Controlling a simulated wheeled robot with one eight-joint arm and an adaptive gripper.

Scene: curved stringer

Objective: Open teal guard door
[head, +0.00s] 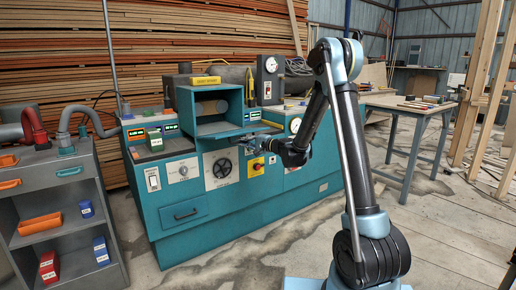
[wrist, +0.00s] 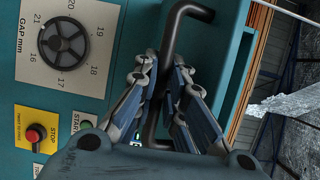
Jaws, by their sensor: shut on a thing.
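The teal guard door (head: 228,132) juts out nearly flat from the lower edge of a teal box-shaped housing (head: 238,98) on the machine. The housing's front shows open, with a grey cylinder (head: 208,107) inside. My gripper (head: 262,128) is at the door's right-hand front edge. In the wrist view my gripper (wrist: 160,98) has its fingers on both sides of the black bar handle (wrist: 182,12) and is shut on it. The door's teal edge (wrist: 236,60) shows beside the handle. The handle's lower part is partly hidden by the fingers.
The machine front below carries a dial handwheel (head: 222,168) and a red stop button on a yellow plate (head: 256,166). A grey shelf cart (head: 60,165) stands at left, a work table (head: 405,103) at right. Open concrete floor lies in front.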

